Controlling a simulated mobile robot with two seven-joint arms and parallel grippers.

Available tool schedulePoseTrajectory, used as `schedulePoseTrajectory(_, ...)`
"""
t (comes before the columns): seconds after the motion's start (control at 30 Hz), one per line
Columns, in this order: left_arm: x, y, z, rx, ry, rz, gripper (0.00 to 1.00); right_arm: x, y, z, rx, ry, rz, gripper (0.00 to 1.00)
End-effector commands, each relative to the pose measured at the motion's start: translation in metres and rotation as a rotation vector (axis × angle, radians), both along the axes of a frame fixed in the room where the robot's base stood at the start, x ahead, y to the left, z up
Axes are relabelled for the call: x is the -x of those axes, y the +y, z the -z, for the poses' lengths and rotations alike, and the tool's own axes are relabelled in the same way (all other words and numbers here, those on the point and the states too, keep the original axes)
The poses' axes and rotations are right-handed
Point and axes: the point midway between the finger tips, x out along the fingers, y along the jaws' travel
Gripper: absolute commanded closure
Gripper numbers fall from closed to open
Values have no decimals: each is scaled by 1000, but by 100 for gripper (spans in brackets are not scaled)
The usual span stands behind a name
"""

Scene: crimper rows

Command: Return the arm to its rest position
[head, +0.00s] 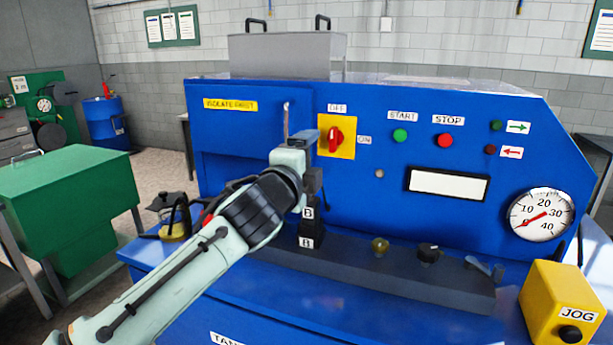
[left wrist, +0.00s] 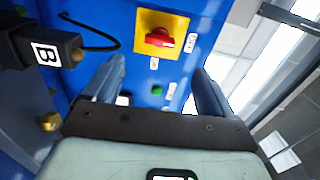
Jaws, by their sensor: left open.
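My left arm (head: 165,285) reaches in from the lower left of the head view, raised in front of the blue machine (head: 355,200). My left gripper (head: 300,135) is in front of the panel, just left of the red rotary switch (head: 336,139) on its yellow plate. In the left wrist view the gripper (left wrist: 160,85) has its two fingers spread with nothing between them. The red switch (left wrist: 159,40) shows beyond the fingers, apart from them. The arm hides part of the machine's front. My right gripper is in neither view.
Black blocks marked B (head: 311,228) stand close beneath the gripper on a dark ledge (head: 400,275). A yellow JOG box (head: 560,300) is at the lower right. A green cabinet (head: 70,200) stands at the left, with open floor behind it.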

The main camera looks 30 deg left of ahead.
Motion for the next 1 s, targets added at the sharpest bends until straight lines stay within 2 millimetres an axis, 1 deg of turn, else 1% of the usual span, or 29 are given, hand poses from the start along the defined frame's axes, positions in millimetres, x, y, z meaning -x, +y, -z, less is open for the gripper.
schedulePoseTrajectory(0.03,7,-1,1,1,0,0,15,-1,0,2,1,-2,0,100)
schedulePoseTrajectory(0.1,14,-3,0,1,0,0,15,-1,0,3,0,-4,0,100)
schedulePoseTrajectory(0.2,19,-5,0,1,0,0,15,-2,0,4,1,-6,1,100)
schedulePoseTrajectory(0.77,20,-5,-1,1,0,0,15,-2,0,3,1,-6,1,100)
schedulePoseTrajectory(0.87,21,-5,-12,1,-3,0,15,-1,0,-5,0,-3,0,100)
schedulePoseTrajectory(0.97,24,-5,-37,1,-12,0,15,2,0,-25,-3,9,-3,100)
schedulePoseTrajectory(1.0,26,-5,-50,0,-16,0,15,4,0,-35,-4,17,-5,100)
